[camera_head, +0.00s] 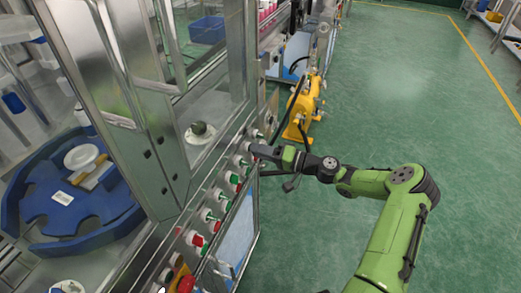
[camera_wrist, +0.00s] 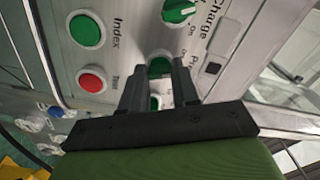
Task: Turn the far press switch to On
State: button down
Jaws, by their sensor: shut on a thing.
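The control panel (camera_head: 212,205) runs along the front edge of the machine in the head view. My gripper (camera_head: 255,151) reaches the far part of this panel from the right. In the wrist view my gripper (camera_wrist: 162,74) has its two dark fingers on either side of a green switch (camera_wrist: 160,64) and is shut on it. A partly hidden label starting "Pr" and an "On" mark stand beside this switch. The fingers cover much of it, so its exact setting cannot be told.
A green switch labelled Charge (camera_wrist: 178,11), a green Index button (camera_wrist: 86,31) and a red button (camera_wrist: 91,80) are close by on the panel. A yellow machine (camera_head: 301,108) stands beyond my gripper. The green floor (camera_head: 400,90) at right is clear.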

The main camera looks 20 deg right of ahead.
jog(key=m+p, duration=0.5)
jog(key=m, duration=0.5)
jog(key=shift+m+p, duration=0.3)
jog(key=shift+p, duration=0.1)
dwell(0.4)
jog(key=c, duration=0.8)
grip_release()
jog(key=shift+c, duration=0.2)
jog(key=v, duration=1.6)
jog(key=shift+p, duration=0.45)
jog(key=shift+r, duration=0.1)
